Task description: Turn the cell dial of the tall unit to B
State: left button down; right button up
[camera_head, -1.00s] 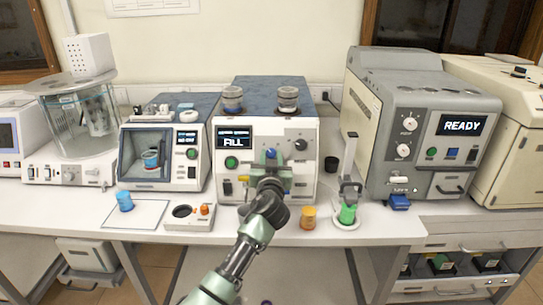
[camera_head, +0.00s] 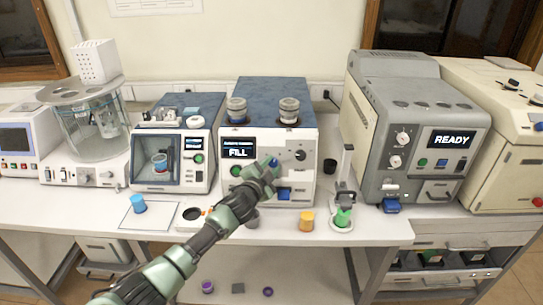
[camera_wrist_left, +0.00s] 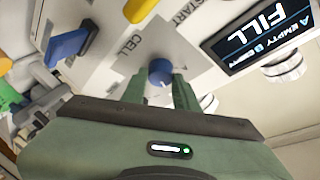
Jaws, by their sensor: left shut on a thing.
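The tall unit (camera_head: 300,136) is the white box with a blue top and a screen reading FILL. Its blue cell dial (camera_wrist_left: 160,72) sits beside the word CELL in the left wrist view, and a bit of it shows in the head view (camera_head: 274,162). My left gripper (camera_head: 268,168) is at the unit's front panel, its fingers (camera_wrist_left: 168,85) shut on the dial. The dial's white mark partly shows between the fingers; I cannot tell which letter it faces. The screen (camera_wrist_left: 262,33) appears turned over in the wrist view, with A EMPTY and B lines. My right gripper is not in view.
A yellow part (camera_wrist_left: 138,9) and a blue part (camera_wrist_left: 72,45) stick out near the dial. An orange cup (camera_head: 306,222) and a green cup (camera_head: 343,217) stand in front. A grey READY machine (camera_head: 420,125) is right; a smaller tester (camera_head: 172,150) is left.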

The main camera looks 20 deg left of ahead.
pick_arm(q)
jog(key=shift+a+r+m+g+h+p, duration=0.2)
jog(key=shift+m+g+h+p, duration=0.25)
jog(key=shift+m+p, duration=0.6)
jog(key=shift+d+m, duration=0.1)
jog(key=shift+m, duration=0.65)
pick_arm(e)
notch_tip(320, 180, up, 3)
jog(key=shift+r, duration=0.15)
pick_arm(q)
jog(key=shift+f+g, duration=0.1)
jog(key=shift+g, duration=0.15)
jog(key=c, duration=1.1)
grip_release()
jog(key=shift+m, duration=0.3)
jog(key=shift+s, duration=0.1)
jog(key=shift+b+v, duration=0.75)
jog(key=shift+v, duration=3)
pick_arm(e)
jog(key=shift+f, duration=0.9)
